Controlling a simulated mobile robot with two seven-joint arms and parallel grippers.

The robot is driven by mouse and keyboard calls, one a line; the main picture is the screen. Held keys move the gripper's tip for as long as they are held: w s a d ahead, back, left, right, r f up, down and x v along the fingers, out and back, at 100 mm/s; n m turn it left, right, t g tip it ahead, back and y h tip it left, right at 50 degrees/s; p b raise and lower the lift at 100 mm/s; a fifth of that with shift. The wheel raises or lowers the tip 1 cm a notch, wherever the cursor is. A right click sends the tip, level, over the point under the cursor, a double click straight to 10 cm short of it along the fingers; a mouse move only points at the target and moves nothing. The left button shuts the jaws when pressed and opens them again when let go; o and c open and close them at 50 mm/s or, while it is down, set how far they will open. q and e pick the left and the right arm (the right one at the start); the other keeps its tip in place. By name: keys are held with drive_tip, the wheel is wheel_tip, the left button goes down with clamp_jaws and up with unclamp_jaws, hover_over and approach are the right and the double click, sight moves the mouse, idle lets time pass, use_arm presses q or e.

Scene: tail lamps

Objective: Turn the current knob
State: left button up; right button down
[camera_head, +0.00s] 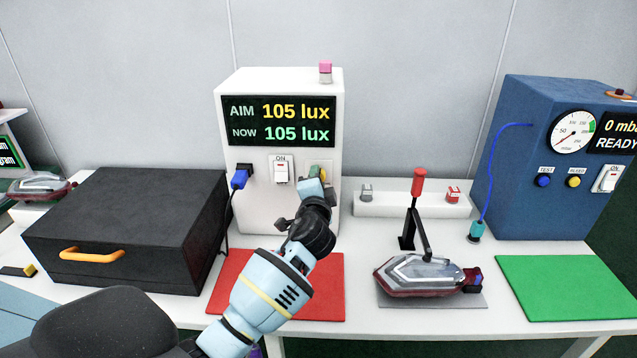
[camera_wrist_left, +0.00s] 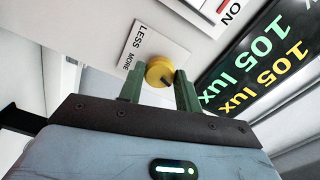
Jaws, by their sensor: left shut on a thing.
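The current knob (camera_wrist_left: 160,72) is a yellow round knob on a white plate marked LESS and MORE, on the front of the white power unit (camera_head: 255,205). My left gripper (camera_wrist_left: 160,92) is shut on the knob, one green finger on each side. In the head view my left gripper (camera_head: 316,178) reaches the lower right of the unit's front and mostly hides the knob. The unit's display (camera_head: 280,122) reads AIM 105 lux and NOW 105 lux. A white ON switch (camera_head: 281,170) sits left of the knob. My right gripper is not in view.
A black case (camera_head: 130,220) with an orange handle stands left. A red mat (camera_head: 235,290) lies before the unit. A tail lamp (camera_head: 420,275) lies under a red-handled clamp (camera_head: 418,185). A blue tester (camera_head: 535,150) and a green mat (camera_head: 560,287) are at right.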

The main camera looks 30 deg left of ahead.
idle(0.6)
use_arm(q)
drive_tip(key=o, duration=1)
drive_tip(key=shift+d, duration=0.1)
drive_tip(key=v, duration=0.7)
drive_tip(key=shift+s, duration=0.4)
drive_tip(key=shift+d, duration=0.15)
